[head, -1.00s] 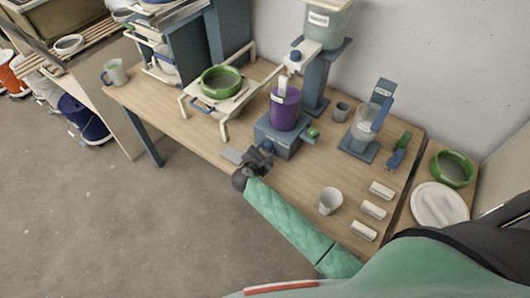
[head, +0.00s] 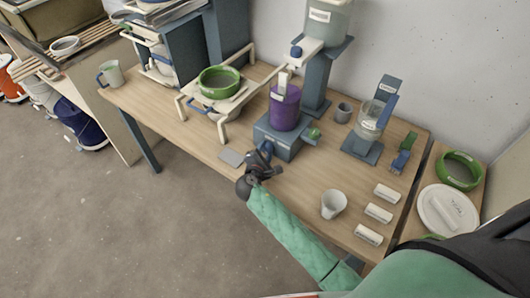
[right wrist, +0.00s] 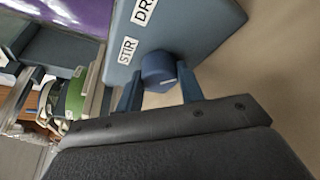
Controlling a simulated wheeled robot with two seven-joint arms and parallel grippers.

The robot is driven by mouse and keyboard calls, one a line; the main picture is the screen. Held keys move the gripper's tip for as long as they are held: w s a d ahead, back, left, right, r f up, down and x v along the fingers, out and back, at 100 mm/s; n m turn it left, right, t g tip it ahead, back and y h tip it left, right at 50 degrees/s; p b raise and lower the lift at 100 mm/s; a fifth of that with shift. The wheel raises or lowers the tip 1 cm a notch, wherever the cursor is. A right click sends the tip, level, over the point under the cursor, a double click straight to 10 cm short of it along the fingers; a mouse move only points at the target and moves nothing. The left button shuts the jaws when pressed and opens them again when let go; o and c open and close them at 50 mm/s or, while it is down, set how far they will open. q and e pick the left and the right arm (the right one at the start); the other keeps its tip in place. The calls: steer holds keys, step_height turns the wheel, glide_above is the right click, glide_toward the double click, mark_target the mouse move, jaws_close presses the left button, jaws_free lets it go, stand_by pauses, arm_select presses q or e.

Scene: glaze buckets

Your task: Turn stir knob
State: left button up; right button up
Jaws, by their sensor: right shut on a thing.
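The stir knob (right wrist: 158,72) is a round blue knob with a pale mark, on the front of a blue-grey base (right wrist: 190,28) beside a "STIR" label (right wrist: 128,50). My right gripper (right wrist: 160,88) has a finger on each side of the knob and is shut on it. In the head view my right gripper (head: 262,165) is at the front of the base (head: 283,137) and hides most of the knob. A purple bucket (head: 285,108) stands on the base. My left gripper is not in view.
A white cup (head: 333,204) and several white blocks (head: 379,214) are at the right of the table. A green bowl (head: 220,80) sits on a white stand to the left. A flat grey plate (head: 231,158) lies near the front edge.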

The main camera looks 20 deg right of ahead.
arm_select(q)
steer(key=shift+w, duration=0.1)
arm_select(e)
steer(key=o, duration=1)
steer(key=shift+s+a+b, duration=0.35)
steer(key=shift+s, duration=0.05)
steer(key=b+v, duration=0.2)
steer(key=v, duration=0.3)
steer(key=shift+s+a, duration=0.1)
steer(key=shift+s, duration=0.15)
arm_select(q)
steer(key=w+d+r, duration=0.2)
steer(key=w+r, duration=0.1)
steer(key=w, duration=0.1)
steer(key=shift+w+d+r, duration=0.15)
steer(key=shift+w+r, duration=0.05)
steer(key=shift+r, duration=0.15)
arm_select(e)
steer(key=shift+s+a+r, duration=0.3)
steer(key=shift+s+a, duration=0.05)
steer(key=shift+s, duration=0.15)
